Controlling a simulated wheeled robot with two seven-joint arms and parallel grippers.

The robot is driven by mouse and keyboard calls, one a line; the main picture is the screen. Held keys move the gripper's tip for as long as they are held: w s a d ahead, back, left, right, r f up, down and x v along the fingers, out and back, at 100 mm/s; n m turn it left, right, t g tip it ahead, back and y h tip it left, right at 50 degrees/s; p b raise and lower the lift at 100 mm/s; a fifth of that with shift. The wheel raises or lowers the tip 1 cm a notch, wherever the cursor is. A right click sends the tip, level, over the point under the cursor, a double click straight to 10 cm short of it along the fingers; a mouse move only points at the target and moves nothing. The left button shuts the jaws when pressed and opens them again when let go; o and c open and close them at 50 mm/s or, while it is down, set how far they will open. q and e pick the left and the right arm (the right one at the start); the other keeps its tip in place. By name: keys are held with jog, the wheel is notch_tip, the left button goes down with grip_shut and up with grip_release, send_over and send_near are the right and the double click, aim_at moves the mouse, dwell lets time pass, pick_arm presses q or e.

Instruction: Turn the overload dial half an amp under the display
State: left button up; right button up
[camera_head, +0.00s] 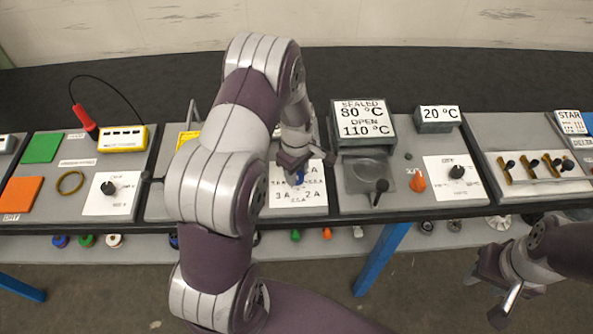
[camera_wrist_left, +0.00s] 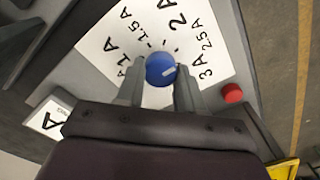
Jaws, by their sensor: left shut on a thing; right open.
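The overload dial is a round blue knob (camera_wrist_left: 160,69) on a white scale plate (camera_wrist_left: 105,45) marked 1 A, 1.5 A, 2 A, 2.5 A and 3 A. Its white mark points right in the left wrist view, toward the 2.5 A to 3 A side; the exact setting is unclear. My left gripper (camera_head: 302,178) is shut on the knob, one finger on each side (camera_wrist_left: 160,90). A white card ending in "A" (camera_wrist_left: 47,120), perhaps the display, is cut off by my gripper; its number is hidden. My right gripper (camera_head: 495,288) is open and empty, in front of the bench.
A red button (camera_wrist_left: 232,93) sits beside the scale plate. My left arm hides part of the bench.

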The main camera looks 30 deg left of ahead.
pick_arm(q)
jog(key=shift+w+r, duration=0.15)
jog(key=o, duration=1)
jog(key=shift+o, duration=0.2)
notch_tip(320, 180, up, 13)
jog(key=b, duration=0.1)
jog(key=shift+f+b, duration=0.2)
jog(key=shift+b, duration=0.2)
